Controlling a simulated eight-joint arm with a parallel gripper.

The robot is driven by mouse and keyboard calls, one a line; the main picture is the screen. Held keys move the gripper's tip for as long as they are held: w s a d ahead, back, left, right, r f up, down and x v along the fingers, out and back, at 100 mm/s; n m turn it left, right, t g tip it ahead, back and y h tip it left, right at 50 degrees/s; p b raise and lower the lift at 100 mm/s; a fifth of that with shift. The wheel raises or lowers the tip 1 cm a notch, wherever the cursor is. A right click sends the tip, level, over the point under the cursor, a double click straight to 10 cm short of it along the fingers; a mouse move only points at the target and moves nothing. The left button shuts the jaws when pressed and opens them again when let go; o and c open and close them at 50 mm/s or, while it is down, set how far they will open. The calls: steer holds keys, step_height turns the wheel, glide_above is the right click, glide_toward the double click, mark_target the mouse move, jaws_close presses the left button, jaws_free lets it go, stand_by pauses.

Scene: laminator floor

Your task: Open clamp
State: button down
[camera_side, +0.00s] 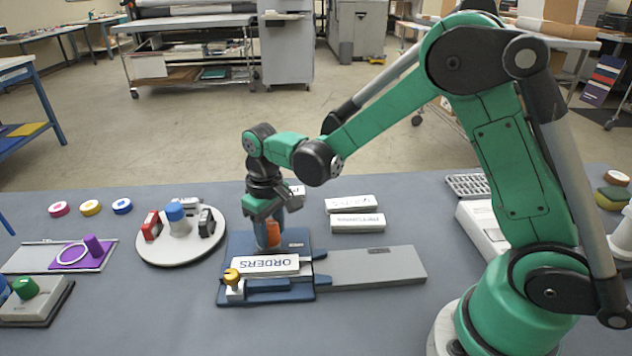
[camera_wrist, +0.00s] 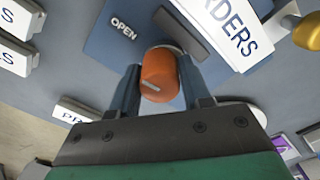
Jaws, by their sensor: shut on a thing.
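My gripper (camera_side: 267,222) points down at the back of a blue fixture (camera_side: 235,245). Its two fingers are shut on an orange knob (camera_side: 269,238), one on each side. In the wrist view the orange knob (camera_wrist: 160,72) sits between the fingers (camera_wrist: 158,82), with a pale pointer line on its top. An "OPEN" label (camera_wrist: 123,28) is on the blue plate beside the knob. A white block marked ORDERS (camera_side: 265,265) lies in the fixture in front of the knob; it also shows in the wrist view (camera_wrist: 232,25). The knob's base is partly hidden.
A yellow knob (camera_side: 232,277) on a white post stands at the fixture's front left. A grey plate (camera_side: 372,267) extends right. White labelled blocks (camera_side: 357,222) lie behind it. A round white tray (camera_side: 180,250) with stamps is close on the left. The front mat is clear.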

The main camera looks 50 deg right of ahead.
mark_target(270, 224)
steer(key=shift+m, duration=0.7)
steer(key=shift+c, duration=2)
jaws_free()
steer(key=shift+r, duration=0.15)
steer(key=shift+r, duration=2.65)
steer(key=shift+s+r, duration=0.1)
